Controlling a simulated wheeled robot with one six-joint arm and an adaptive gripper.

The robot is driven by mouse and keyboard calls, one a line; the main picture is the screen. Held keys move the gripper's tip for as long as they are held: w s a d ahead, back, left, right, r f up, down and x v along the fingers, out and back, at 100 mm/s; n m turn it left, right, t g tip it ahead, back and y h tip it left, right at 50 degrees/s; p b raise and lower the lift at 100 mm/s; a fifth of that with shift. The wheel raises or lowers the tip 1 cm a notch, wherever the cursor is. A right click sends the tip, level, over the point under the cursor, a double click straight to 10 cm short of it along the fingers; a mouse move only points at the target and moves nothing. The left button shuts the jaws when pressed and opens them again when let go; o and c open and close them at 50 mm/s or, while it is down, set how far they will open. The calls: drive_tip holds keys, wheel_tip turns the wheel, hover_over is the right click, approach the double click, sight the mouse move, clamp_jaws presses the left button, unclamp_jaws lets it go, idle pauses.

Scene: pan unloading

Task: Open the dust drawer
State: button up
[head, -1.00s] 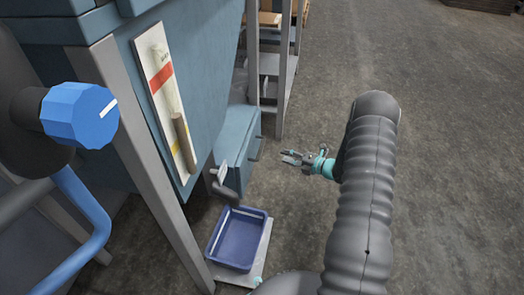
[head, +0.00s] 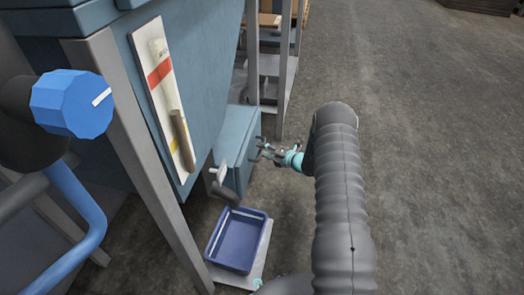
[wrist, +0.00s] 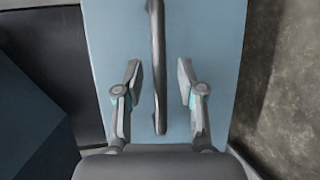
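The dust drawer (head: 233,150) is a blue-grey box low on the machine's side, and it looks closed. In the wrist view its light blue front (wrist: 205,35) fills the middle. A dark bar handle (wrist: 158,60) runs up that front. My gripper (head: 264,150) is beside the drawer front in the head view. In the wrist view my gripper (wrist: 160,78) is open, with one finger on each side of the handle's lower part. The fingers look apart from the handle. The exact gap in depth cannot be told.
A blue tray (head: 237,240) stands on a pale board below the drawer. A grey pipe with a valve lever (head: 220,180) is left of the drawer. A blue knob (head: 72,104) and grey frame legs (head: 140,150) stand at the left. The floor (head: 430,150) to the right is clear.

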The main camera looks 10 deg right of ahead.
drive_tip(key=shift+w+a+f, duration=0.1)
drive_tip(key=shift+w+a, duration=0.25)
drive_tip(key=shift+a, duration=0.05)
clamp_jaws()
